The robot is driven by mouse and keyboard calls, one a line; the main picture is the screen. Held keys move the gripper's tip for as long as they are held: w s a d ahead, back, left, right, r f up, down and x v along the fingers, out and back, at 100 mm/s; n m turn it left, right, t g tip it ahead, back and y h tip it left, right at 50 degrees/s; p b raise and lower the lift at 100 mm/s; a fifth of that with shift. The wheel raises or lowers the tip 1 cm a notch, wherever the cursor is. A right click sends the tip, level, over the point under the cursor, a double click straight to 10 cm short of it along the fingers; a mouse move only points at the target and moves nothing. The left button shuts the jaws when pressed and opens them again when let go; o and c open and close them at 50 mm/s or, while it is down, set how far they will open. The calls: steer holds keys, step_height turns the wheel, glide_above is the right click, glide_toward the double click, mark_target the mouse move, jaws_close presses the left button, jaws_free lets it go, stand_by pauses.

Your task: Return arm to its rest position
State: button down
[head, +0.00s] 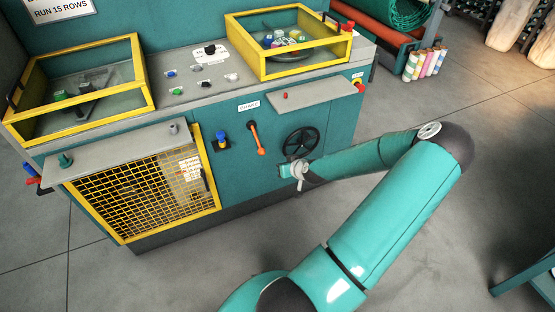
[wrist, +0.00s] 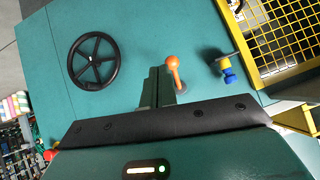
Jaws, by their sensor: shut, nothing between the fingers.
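My arm reaches in from the bottom right of the head view, bent at a dark elbow. My gripper (head: 287,171) is in front of the teal machine (head: 235,150), at the lower left of the black handwheel (head: 300,141). In the wrist view my gripper (wrist: 155,85) is shut with nothing in it. It lies beside the orange-tipped lever (wrist: 174,68); I cannot tell whether they touch. The lever (head: 257,140) hangs down with its orange end lowest in the head view.
A blue knob (head: 221,139) sits left of the lever. A yellow-framed mesh door (head: 140,195) is at lower left. Two yellow-framed glass covers (head: 285,45) are on top, and a grey shelf (head: 311,95) juts out above the handwheel. The floor (head: 430,240) at right is mostly clear.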

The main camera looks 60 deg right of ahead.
steer(key=shift+s+a, duration=0.2)
steer(key=shift+s, duration=0.25)
steer(key=shift+s+a, duration=0.2)
steer(key=shift+s, duration=0.25)
steer(key=w+a+r+n+g, duration=0.3)
steer(key=w+a+r, duration=0.1)
steer(key=a+r, duration=0.8)
steer(key=w+a+r+n+g, duration=0.3)
steer(key=a+r, duration=0.8)
steer(key=a, duration=0.2)
steer(key=s+a+r+t+y, duration=0.1)
steer(key=s+a+r, duration=0.4)
steer(key=a+r, duration=0.2)
steer(key=s+a+r+t+y, duration=0.1)
steer(key=s+a+r, duration=0.4)
steer(key=a, duration=0.7)
step_height(320, 180, up, 3)
steer(key=shift+s+a+f+n+y, duration=0.2)
steer(key=shift+a+n+y, duration=0.15)
steer(key=shift+y, duration=0.35)
